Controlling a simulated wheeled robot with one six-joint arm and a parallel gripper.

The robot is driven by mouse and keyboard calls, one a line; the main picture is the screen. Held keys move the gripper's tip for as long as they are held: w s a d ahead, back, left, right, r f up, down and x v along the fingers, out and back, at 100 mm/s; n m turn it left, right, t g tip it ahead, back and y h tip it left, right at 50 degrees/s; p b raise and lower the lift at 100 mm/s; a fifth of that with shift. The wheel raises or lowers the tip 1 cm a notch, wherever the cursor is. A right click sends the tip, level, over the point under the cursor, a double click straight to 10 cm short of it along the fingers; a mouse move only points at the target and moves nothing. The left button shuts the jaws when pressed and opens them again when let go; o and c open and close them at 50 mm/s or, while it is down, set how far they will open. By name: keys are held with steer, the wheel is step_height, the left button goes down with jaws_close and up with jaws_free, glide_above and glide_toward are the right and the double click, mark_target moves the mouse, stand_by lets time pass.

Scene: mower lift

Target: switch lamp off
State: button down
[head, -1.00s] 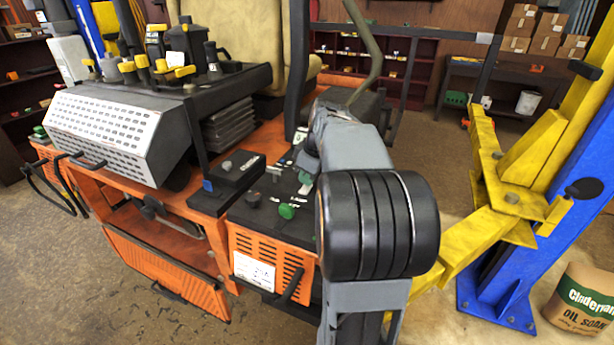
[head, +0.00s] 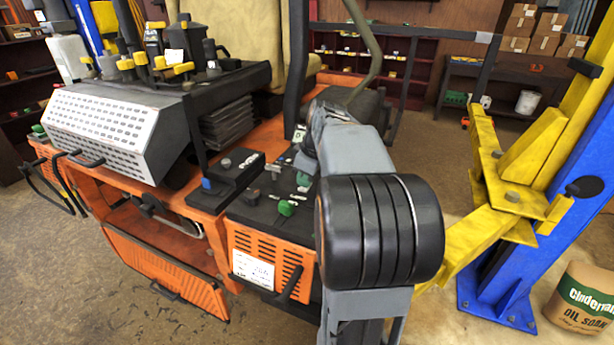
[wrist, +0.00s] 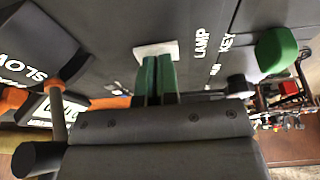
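The LAMP label shows in white print on the dark panel (wrist: 225,15) in the wrist view. Beside it is a small white switch plate (wrist: 155,48). My gripper (wrist: 158,62) has two narrow green fingers lying side by side with almost no gap. Their tips are at the lower edge of the white plate; whether they press on it I cannot tell. I see nothing held between them.
A green knob (wrist: 275,50) stands right of the label; it also shows in the head view (head: 286,208). A black lever (wrist: 57,112) stands left of the gripper. The orange mower (head: 265,255) is beside a blue post (head: 540,210) with yellow lift arms (head: 470,245).

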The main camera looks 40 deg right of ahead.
steer(key=shift+a, duration=0.1)
steer(key=r+p, duration=0.1)
steer(key=r, duration=0.1)
steer(key=r+p, duration=0.2)
steer(key=shift+s+a+r, duration=0.1)
steer(key=shift+a+r, duration=0.1)
steer(key=v, duration=0.9)
steer(key=shift+s+r, duration=0.25)
steer(key=shift+r, duration=0.1)
steer(key=s+a+f+m, duration=0.2)
steer(key=s+a+f, duration=0.2)
steer(key=a+f, duration=0.4)
steer(key=s+a+f+m+t+h, duration=0.1)
steer(key=s+a+f+m, duration=0.2)
steer(key=a+f, duration=0.6)
steer(key=s+a, duration=0.1)
steer(key=a, duration=0.2)
steer(key=shift+s+m, duration=0.3)
